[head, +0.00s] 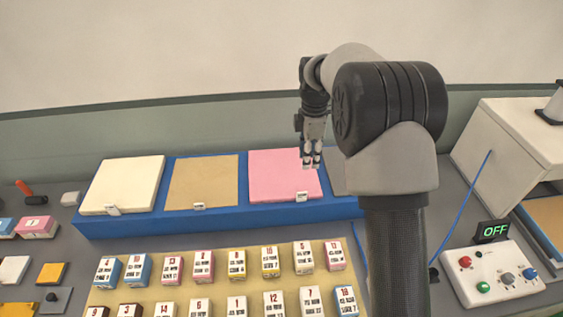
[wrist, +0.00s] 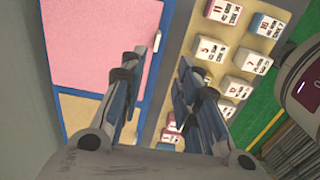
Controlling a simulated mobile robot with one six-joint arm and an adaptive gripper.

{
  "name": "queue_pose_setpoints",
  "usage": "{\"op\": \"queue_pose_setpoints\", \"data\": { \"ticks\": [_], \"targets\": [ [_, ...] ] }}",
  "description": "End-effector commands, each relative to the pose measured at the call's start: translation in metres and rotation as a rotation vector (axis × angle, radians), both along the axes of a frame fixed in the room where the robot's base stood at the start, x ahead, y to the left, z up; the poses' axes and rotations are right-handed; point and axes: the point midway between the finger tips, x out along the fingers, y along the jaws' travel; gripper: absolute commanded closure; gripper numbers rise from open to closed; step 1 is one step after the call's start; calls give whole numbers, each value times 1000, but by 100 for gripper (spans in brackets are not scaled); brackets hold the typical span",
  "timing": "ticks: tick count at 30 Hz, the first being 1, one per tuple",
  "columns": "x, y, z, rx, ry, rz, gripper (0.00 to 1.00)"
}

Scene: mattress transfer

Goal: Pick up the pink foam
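The pink foam (head: 280,176) is a flat square slab lying on the blue rack, right of the tan slab. It also shows in the wrist view (wrist: 95,42) at the upper left. My gripper (head: 311,164) hangs pointing down near the foam's right side in the head view. In the wrist view its two fingers (wrist: 168,62) are spread apart with nothing between them. The gap lies over the blue rack edge and the pale board, to the right of the foam. The height above the foam is hard to tell.
A cream slab (head: 124,184), a tan slab (head: 203,181) and a grey slab partly behind my arm share the blue rack (head: 150,223). Several numbered blocks stand on a tan board (head: 220,287) in front. A control box (head: 494,274) with an OFF sign stands at right.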

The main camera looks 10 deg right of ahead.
Motion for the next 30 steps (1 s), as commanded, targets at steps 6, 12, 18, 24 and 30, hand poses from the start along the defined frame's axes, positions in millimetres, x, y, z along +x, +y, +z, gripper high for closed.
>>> {"op": "queue_pose_setpoints", "data": {
  "ticks": [6, 12, 18, 24, 30],
  "targets": [
    [-1, 0, -46, 0, 5, 3, 70],
    [-1, 0, -89, 0, 5, 1, 70],
    [0, 0, -114, 0, 2, 1, 70],
    [0, 1, -123, 0, 2, 1, 70],
    [4, 4, -150, 0, 3, 1, 70]
  ]
}}
